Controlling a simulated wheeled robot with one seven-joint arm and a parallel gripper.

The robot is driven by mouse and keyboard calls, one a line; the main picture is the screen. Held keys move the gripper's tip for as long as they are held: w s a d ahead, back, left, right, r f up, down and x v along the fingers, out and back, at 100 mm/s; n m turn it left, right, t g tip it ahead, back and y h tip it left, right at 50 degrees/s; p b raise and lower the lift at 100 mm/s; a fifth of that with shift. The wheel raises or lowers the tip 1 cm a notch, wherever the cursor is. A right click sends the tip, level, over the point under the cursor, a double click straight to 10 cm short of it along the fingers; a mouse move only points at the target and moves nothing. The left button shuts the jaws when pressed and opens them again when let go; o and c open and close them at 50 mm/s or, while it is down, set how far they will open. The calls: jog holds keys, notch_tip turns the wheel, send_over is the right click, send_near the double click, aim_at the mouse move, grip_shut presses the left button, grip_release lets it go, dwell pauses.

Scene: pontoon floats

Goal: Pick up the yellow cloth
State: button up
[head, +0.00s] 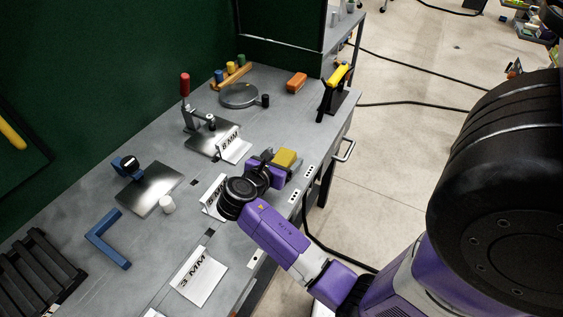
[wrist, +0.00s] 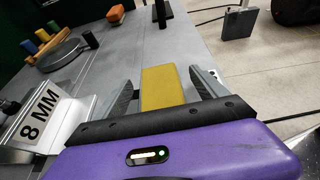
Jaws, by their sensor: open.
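The yellow cloth (head: 285,158) is a flat-topped, block-like yellow piece on the grey workbench (head: 165,232) near its front edge. In the wrist view the cloth (wrist: 167,88) lies between the two fingers of my gripper (wrist: 166,92). The fingers are open, with a visible gap on each side of the cloth. In the head view my gripper (head: 273,170) is right at the cloth, and the purple wrist covers part of the area around it. The cloth's near end is hidden behind the gripper body in the wrist view.
An "8 MM" sign (head: 233,146) stands left of my gripper, by a red-handled clamp (head: 186,88). A "3 MM" sign (head: 198,277) and a blue angle bracket (head: 106,239) lie nearer. An orange block (head: 297,80) and a yellow-topped black stand (head: 337,90) are farther back.

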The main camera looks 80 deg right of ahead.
jog(key=shift+d+f, duration=0.1)
jog(key=shift+d, duration=0.15)
jog(key=c, duration=1.4)
